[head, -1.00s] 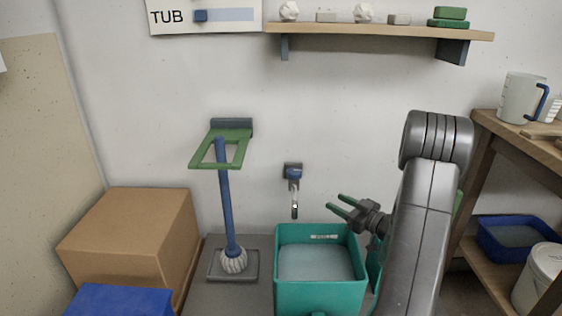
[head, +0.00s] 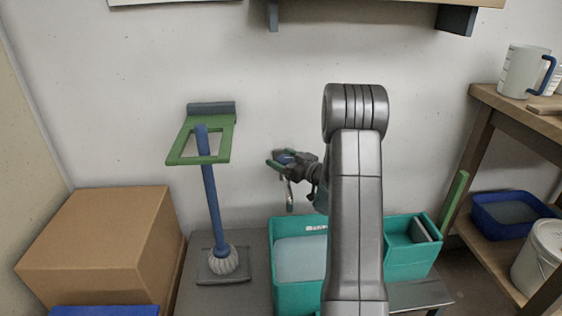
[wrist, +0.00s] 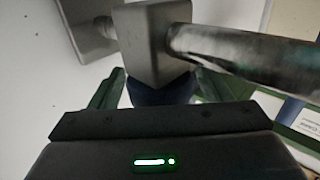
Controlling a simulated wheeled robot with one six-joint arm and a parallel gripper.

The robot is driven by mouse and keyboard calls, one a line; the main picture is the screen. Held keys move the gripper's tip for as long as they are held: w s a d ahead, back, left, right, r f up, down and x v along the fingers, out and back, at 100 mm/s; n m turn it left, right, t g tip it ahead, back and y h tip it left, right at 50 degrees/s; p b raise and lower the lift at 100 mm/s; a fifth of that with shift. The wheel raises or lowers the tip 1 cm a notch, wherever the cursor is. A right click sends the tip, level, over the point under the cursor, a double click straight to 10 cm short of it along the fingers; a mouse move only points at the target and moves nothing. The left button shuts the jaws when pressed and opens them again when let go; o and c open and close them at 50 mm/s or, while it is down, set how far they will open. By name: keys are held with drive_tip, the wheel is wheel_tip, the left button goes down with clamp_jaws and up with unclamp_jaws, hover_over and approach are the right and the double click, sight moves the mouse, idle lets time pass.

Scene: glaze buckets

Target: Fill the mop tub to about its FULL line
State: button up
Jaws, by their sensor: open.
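The teal mop tub (head: 297,299) stands below the wall tap (head: 290,198) and holds pale water (head: 299,258). A white label (head: 316,228) is on its back inner wall, and the water surface lies below it. My arm hides the tub's right part. My gripper (head: 276,163) is open at the tap's blue handle. In the wrist view, the dark blue handle (wrist: 160,91) sits between the two green fingers (wrist: 160,88), below the grey tap body (wrist: 154,38). I cannot tell whether the fingers touch it, or whether water runs from the spout.
A teal bin (head: 411,262) with a grey piece inside stands right of my arm. A mop (head: 212,195) hangs in a green holder (head: 225,150) to the left, beside a cardboard box (head: 100,240). Wooden shelving (head: 487,135) with a jug (head: 522,72) is at right.

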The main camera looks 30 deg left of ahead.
drive_tip(key=shift+a, duration=0.4)
drive_tip(key=c, duration=1)
drive_tip(key=shift+o, duration=0.2)
drive_tip(key=shift+w+m+t+h+b, duration=0.15)
drive_tip(key=shift+m+t+h+b, duration=0.45)
drive_tip(key=shift+m+t+b, duration=0.6)
drive_tip(key=shift+w+m+t+h+b, duration=0.15)
drive_tip(key=shift+m+t+h+b, duration=0.5)
drive_tip(key=shift+t, duration=0.95)
drive_tip(key=shift+w+d+m+t+h+b, duration=0.15)
drive_tip(key=shift+d+m+t+h+b, duration=0.05)
drive_tip(key=shift+m+t+h+b, duration=0.8)
drive_tip(key=shift+r, duration=0.1)
drive_tip(key=o, duration=1)
drive_tip(key=shift+y, duration=0.25)
drive_tip(key=shift+c, duration=0.2)
drive_tip(key=shift+d, duration=0.1)
